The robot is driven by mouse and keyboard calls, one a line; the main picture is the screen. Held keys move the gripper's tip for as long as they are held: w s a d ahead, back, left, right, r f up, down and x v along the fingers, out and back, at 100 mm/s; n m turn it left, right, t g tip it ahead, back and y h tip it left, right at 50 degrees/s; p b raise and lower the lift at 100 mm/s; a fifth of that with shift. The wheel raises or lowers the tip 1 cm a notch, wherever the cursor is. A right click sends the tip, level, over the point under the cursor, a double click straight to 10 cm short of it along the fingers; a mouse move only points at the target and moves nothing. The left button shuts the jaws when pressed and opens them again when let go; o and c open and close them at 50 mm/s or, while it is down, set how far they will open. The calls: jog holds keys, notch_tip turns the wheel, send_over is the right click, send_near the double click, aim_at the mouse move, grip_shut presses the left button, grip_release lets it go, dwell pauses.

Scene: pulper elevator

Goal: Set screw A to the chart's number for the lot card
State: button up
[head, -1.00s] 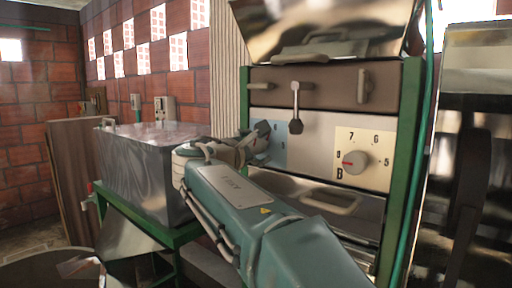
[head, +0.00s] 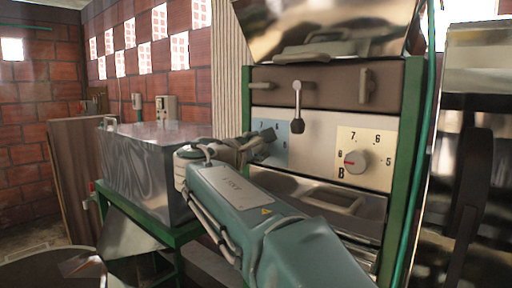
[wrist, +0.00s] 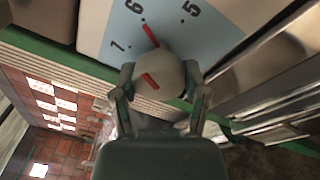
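A pale round knob, taken as screw A (wrist: 165,72), sits on a light blue dial plate (wrist: 185,35) with 5, 6 and 7 in the wrist view. Its letter is not visible. A red line by the knob points close to the tick at 6; a second red mark is on its front. My gripper (wrist: 160,78) has one finger on each side of the knob and appears closed on it. In the head view my gripper (head: 262,146) covers the knob on the blue plate (head: 284,157). No lot card or chart can be made out.
A second knob (head: 355,161) marked B sits on a cream dial to the right, its red line pointing left. A lever (head: 297,110) hangs above the dials. A green frame post (head: 405,170) bounds the panel. A metal box (head: 150,170) stands left.

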jog(key=o, duration=0.4)
jog(key=shift+d, duration=0.15)
jog(key=v, duration=1.2)
jog(key=shift+f, duration=0.1)
